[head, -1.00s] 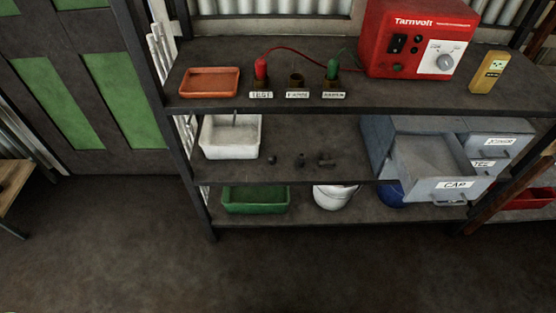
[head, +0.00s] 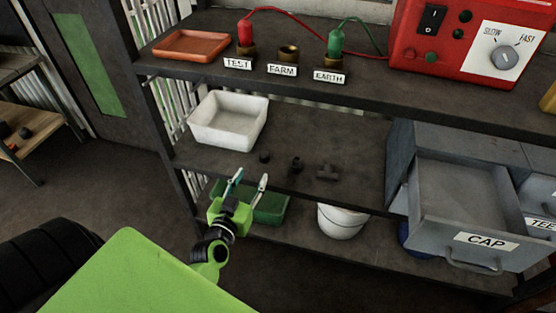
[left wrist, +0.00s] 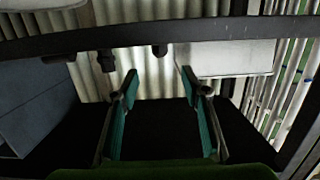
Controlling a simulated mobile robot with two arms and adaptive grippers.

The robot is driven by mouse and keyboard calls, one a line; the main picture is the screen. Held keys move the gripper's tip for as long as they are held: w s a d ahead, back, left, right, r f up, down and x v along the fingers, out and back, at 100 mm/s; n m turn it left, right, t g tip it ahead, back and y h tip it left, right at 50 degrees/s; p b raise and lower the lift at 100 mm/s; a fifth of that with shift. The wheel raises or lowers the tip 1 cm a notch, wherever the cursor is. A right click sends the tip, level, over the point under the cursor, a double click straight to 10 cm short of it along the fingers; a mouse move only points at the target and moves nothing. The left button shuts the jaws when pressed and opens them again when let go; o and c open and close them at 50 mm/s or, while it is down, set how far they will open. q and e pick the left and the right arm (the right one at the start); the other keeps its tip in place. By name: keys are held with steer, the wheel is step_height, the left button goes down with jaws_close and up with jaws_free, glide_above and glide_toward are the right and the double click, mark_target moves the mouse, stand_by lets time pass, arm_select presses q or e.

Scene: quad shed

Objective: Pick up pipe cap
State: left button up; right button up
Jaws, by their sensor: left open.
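Several small dark fittings lie on the middle shelf. The leftmost, a small round piece that looks like the pipe cap (head: 264,156), is just right of the white tray; it also shows in the left wrist view (left wrist: 160,50). Beside it are an upright fitting (head: 296,164) and a tee-shaped one (head: 327,172). My left gripper (head: 250,179) is open and empty at the shelf's front edge, in front of and below the cap. In the left wrist view its fingers (left wrist: 159,76) stand apart, with the cap beyond the gap. My right gripper is not in view.
The white tray (head: 227,120) stands left of the fittings. A grey drawer labelled CAP (head: 462,205) is pulled out at right. The upper shelf (head: 210,70) overhangs the fittings. A green bin (head: 270,208) and white bucket (head: 341,221) sit below.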

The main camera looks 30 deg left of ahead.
mark_target(263, 157)
arm_select(q)
steer(key=x, duration=0.6)
steer(key=shift+w+a+f+b, duration=0.1)
steer(key=shift+w+f+b, duration=0.05)
steer(key=shift+b, duration=0.25)
steer(key=shift+b+x, duration=0.65)
steer(key=shift+x, duration=2.45)
steer(key=c, duration=1)
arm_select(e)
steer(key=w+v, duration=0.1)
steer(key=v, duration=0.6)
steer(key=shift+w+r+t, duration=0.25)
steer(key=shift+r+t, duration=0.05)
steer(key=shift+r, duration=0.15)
